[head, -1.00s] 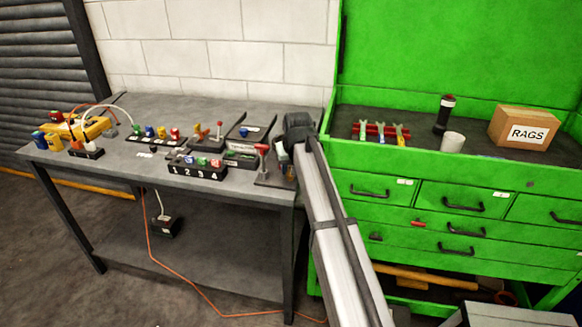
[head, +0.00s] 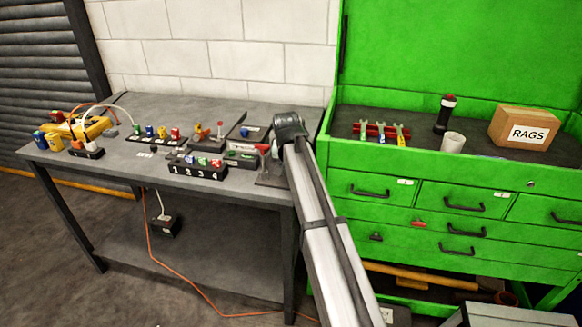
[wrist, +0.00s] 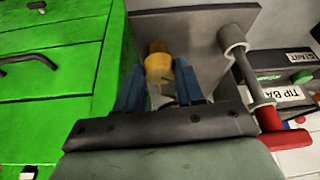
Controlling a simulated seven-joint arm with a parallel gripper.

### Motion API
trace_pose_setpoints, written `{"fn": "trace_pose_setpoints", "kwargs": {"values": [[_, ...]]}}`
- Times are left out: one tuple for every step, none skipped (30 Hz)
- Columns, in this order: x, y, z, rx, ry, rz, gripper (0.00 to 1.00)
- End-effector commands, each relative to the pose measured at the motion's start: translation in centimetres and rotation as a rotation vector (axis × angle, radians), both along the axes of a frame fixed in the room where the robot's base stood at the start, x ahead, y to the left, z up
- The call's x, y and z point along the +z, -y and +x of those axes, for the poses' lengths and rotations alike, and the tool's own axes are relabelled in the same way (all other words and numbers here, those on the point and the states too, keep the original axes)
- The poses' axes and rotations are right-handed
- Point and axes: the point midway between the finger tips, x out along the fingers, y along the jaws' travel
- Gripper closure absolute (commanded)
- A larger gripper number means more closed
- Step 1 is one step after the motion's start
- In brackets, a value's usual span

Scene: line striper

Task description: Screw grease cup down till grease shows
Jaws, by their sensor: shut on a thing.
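The grease cup (wrist: 158,64) is a small brass-yellow piece in the wrist view, in front of a grey plate (wrist: 187,25). My gripper (wrist: 159,78) has its two blue fingers on either side of the brass piece, shut on it. The cup's lower part and any grease are hard to make out there. In the head view my gripper's dark wrist (head: 289,126) is at the right end of the workbench (head: 215,110) and hides the cup and fingertips.
A red-handled lever (wrist: 270,128) on a grey rod stands close right of my fingers. Black boxes labelled START and TIP BA (wrist: 282,93) lie beyond it. The green tool cabinet (wrist: 50,75) is close on the left. A numbered block (head: 197,171) stands along the bench front.

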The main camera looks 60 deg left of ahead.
Motion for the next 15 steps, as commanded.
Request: {"fn": "trace_pose_setpoints", "kwargs": {"values": [[0.02, -0.11, -0.07, -0.030, 0.001, 0.000, 0.93], [0.02, -0.13, -0.09, -0.047, 0.001, -0.001, 0.93], [0.02, -0.14, -0.10, -0.071, 0.001, -0.001, 0.93], [0.02, -0.14, -0.10, -0.089, 0.001, -0.001, 0.93], [0.02, -0.16, -0.13, -0.104, 0.001, -0.001, 0.93], [0.02, -0.17, -0.14, -0.124, 0.000, 0.000, 0.93], [0.02, -0.18, -0.14, -0.138, 0.000, 0.000, 0.93], [0.01, -0.18, -0.14, -0.151, 0.001, 0.001, 0.93], [0.02, -0.19, -0.13, -0.165, 0.001, 0.000, 0.93], [0.02, -0.19, -0.13, -0.176, 0.001, 0.000, 0.93], [0.01, -0.18, -0.14, -0.183, 0.001, -0.001, 0.93], [0.01, -0.18, -0.14, -0.194, 0.000, 0.000, 0.93], [0.01, -0.18, -0.14, -0.201, 0.000, 0.000, 0.93], [0.01, -0.18, -0.14, -0.206, 0.000, 0.000, 0.93], [0.01, -0.18, -0.14, -0.211, 0.000, 0.000, 0.93]]}}
